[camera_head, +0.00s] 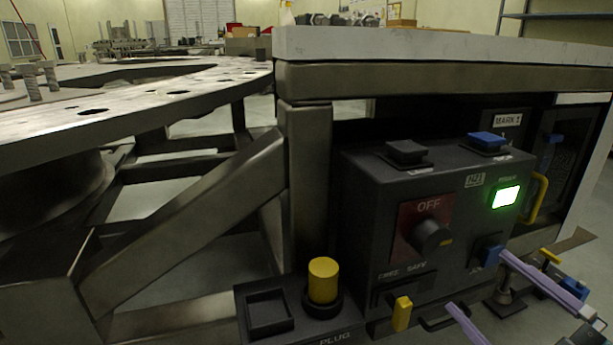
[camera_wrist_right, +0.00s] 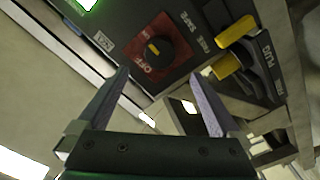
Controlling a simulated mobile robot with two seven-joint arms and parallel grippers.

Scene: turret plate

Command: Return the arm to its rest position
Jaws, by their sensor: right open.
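My right gripper (camera_head: 478,281) is at the lower right of the head view, its two pale purple fingers apart and pointing at the front of a dark control box (camera_head: 365,215). In the right wrist view the gripper (camera_wrist_right: 160,76) is open, with nothing between its fingers. The fingertips are close to the box's lower right front; I cannot tell whether they touch it. Part of my right arm is cut off at the picture's edge. My left gripper is not in view.
The box carries a black knob (camera_head: 432,234) on a red OFF plate, a lit green button (camera_head: 506,196) and a yellow switch (camera_head: 402,313). A yellow plug (camera_head: 323,280) stands beside it. A table top (camera_head: 440,48) overhangs the box. A metal plate (camera_head: 135,112) is left.

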